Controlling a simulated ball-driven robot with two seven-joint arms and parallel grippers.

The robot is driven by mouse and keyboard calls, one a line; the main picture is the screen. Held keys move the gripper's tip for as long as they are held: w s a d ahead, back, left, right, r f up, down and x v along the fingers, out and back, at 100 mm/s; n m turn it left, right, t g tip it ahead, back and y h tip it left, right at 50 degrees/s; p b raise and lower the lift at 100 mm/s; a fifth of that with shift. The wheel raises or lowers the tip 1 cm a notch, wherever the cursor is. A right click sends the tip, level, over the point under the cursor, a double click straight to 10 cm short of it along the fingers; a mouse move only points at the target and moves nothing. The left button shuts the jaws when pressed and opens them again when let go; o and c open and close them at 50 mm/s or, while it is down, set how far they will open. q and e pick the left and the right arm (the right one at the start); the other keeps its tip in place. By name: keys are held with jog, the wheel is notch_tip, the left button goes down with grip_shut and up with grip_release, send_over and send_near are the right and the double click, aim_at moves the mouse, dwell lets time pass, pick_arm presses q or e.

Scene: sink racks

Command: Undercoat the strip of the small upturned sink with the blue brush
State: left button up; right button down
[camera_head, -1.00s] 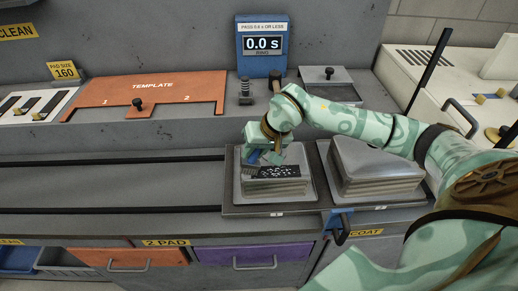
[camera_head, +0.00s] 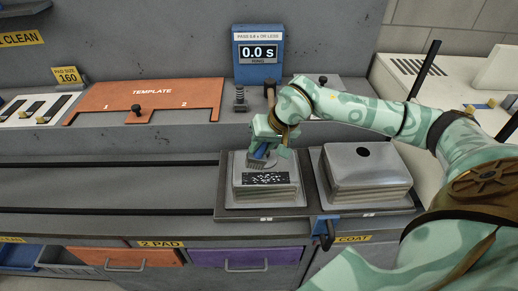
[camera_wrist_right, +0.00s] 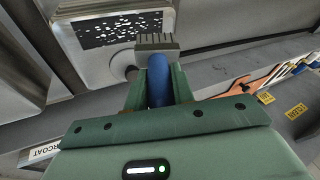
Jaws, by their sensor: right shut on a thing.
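The smaller upturned sink (camera_head: 240,196) sits on the left part of the dark rack. Its flat top carries a black strip (camera_head: 265,178) speckled white, also seen in the right wrist view (camera_wrist_right: 118,28). My right gripper (camera_head: 263,148) is shut on the blue brush (camera_wrist_right: 158,82), behind and above the strip. The grey bristles (camera_wrist_right: 157,42) point at the sink top by the strip's edge; I cannot tell whether they touch. A larger upturned sink (camera_head: 350,177) with a round hole in its top stands to the right. My left gripper is out of view.
A blue timer (camera_head: 260,52) reading 0.0 s stands at the back. An orange template (camera_head: 150,95) with a black knob lies on the back ledge. Orange and purple drawers (camera_head: 250,257) sit below. The counter left of the rack is clear.

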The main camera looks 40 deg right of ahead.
jog(key=shift+d+r+p, duration=0.15)
jog(key=shift+r+p, duration=0.35)
jog(key=shift+r, duration=0.45)
jog(key=shift+r+p, duration=0.5)
jog(key=shift+r, duration=0.2)
